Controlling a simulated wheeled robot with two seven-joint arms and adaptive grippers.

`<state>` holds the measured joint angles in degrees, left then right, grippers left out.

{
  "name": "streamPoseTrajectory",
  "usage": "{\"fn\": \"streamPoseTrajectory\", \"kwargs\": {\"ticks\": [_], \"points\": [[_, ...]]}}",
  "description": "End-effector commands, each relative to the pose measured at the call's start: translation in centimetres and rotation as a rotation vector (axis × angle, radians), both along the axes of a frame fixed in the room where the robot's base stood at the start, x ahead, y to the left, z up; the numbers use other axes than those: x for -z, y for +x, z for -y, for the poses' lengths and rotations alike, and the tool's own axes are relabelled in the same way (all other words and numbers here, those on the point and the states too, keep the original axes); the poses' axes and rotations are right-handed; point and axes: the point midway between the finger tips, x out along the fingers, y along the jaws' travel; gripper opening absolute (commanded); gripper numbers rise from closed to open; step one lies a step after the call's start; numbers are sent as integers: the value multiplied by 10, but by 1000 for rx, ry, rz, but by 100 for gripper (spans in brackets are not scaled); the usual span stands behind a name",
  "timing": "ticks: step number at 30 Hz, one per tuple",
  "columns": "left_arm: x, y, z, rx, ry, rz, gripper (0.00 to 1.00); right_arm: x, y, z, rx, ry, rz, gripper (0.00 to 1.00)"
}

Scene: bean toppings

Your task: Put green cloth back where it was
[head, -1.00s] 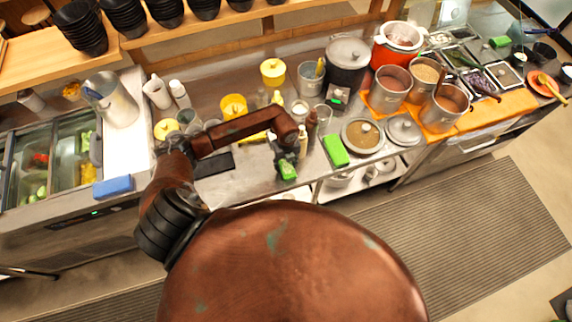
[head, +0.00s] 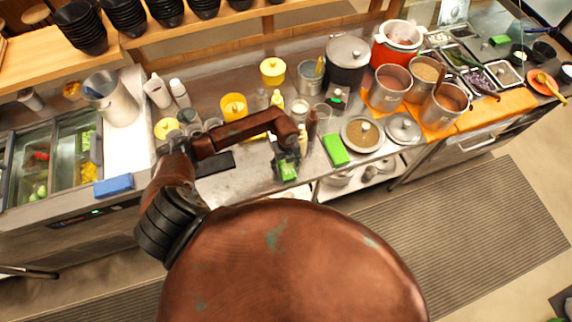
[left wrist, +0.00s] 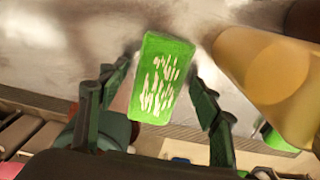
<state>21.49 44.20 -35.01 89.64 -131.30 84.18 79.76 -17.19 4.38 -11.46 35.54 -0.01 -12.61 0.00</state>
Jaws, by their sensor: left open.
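My left gripper (head: 287,164) is over the front of the counter, pointing down. In the left wrist view its two dark fingers (left wrist: 160,105) are open. A green rectangular piece with white streaks (left wrist: 160,80) shows between them, with gaps at both sides. It also shows at the gripper in the head view (head: 288,172); I cannot tell whether it is cloth. A plain green cloth (head: 336,149) lies flat on the counter, right of the gripper. Another small green piece (head: 499,40) lies at the far right. My right gripper is not in view.
Bottles (head: 311,122) stand close beside the gripper; a yellowish rounded thing (left wrist: 265,70) is near its right finger. A blue cloth (head: 113,185) lies at the left front edge. Pots (head: 390,88) stand further right.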

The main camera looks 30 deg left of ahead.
Motion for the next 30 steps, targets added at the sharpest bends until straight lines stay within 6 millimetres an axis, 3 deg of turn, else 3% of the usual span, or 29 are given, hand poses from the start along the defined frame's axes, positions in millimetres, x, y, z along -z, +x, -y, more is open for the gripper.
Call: {"fn": "streamPoseTrajectory", "kwargs": {"ticks": [8,21,30], "points": [[-22,2,-1,2,0,4,59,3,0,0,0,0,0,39],[-107,1,0,1,1,3,59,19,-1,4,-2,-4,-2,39],[-124,0,0,0,0,0,59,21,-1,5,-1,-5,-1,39]]}}
